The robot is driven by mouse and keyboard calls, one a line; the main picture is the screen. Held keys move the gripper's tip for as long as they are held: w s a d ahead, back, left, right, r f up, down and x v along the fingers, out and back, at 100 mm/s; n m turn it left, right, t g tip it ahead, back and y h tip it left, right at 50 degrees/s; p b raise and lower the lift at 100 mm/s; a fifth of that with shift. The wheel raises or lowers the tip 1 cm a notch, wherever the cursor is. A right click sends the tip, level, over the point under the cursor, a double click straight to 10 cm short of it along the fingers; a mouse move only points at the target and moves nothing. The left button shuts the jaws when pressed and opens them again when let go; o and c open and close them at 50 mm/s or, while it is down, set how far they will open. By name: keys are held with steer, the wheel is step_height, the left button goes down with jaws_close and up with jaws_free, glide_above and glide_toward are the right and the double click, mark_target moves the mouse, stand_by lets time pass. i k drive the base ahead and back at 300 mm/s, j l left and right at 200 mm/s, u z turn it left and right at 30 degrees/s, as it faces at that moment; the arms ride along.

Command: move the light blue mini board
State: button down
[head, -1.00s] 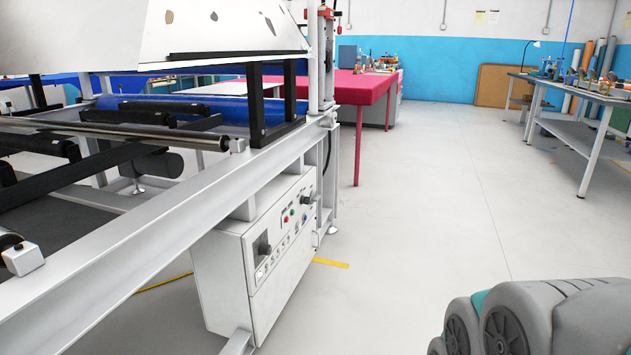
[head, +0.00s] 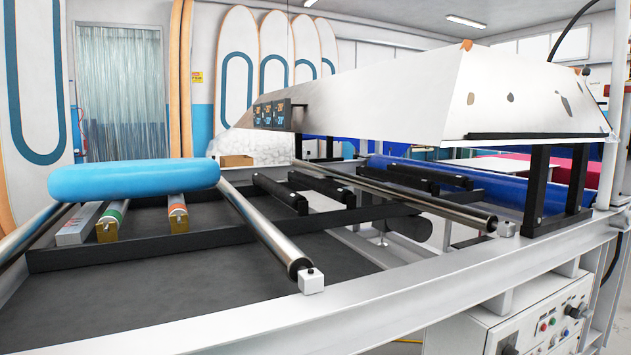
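A light blue mini board (head: 135,180), rounded and puffy, lies at the left of the head view. It rests on the near end of a large machine with a metal frame (head: 400,300), across or beside a steel roller (head: 262,225). Boxes and bars below it partly show. My gripper is not in view.
The machine's white frame rail fills the foreground, with a control box (head: 535,325) at lower right. A white hood (head: 410,95) rises over the rollers. Tall boards (head: 238,70) lean on the back wall beside a strip curtain (head: 125,95).

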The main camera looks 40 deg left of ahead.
mark_target(124, 179)
steer(key=u, duration=2.55)
steer(key=i+j+u, duration=0.2)
steer(key=j+u, duration=0.25)
steer(key=i+j+u, duration=0.25)
steer(key=j+u, duration=0.25)
steer(key=i+j+u, duration=0.25)
steer(key=u, duration=0.2)
steer(key=i+j+u, duration=0.15)
steer(key=i+u, duration=0.35)
steer(key=i+j+z, duration=0.1)
steer(key=i, duration=0.35)
steer(key=i+j+z, duration=0.15)
steer(key=i, duration=0.3)
